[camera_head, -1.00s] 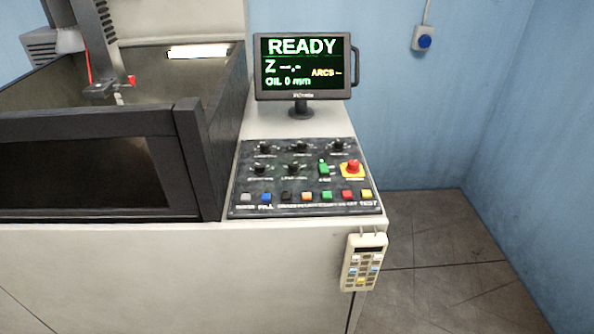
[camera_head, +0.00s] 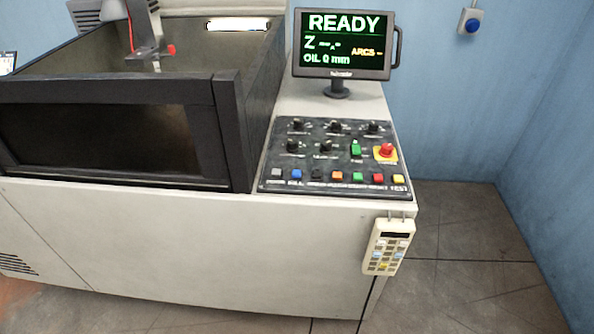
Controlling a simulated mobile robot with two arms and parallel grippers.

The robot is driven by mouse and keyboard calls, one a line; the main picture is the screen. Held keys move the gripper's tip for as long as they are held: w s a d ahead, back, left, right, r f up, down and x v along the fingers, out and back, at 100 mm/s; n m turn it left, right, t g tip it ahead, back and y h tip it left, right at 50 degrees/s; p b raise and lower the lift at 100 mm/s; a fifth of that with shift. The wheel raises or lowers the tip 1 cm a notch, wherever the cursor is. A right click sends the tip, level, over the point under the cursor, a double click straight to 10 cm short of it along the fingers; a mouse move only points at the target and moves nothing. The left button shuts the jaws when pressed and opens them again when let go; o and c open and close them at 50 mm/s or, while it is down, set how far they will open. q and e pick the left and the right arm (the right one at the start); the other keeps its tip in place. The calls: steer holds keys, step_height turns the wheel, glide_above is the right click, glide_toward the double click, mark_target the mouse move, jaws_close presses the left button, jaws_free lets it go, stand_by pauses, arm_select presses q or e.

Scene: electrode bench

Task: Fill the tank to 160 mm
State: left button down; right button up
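The tank (camera_head: 232,130) is a dark-framed open box with a dark front window at the left. Its visible inside walls look bare, and the floor of it is hidden. The screen (camera_head: 343,45) reads READY, Z with dashes, OIL 0 mm and ARCS with a dash. The control panel (camera_head: 335,160) below it carries black knobs, a green switch, a red emergency stop button (camera_head: 386,151) and a row of coloured buttons. The blue button (camera_head: 295,174) has a label that seems to read FILL. Neither of my grippers is in view.
A pale handheld pendant (camera_head: 387,247) hangs on the machine's right front corner. A machine head with a red part (camera_head: 171,49) stands over the tank. A blue wall button (camera_head: 472,25) is at the upper right. The floor (camera_head: 470,240) on the right is clear.

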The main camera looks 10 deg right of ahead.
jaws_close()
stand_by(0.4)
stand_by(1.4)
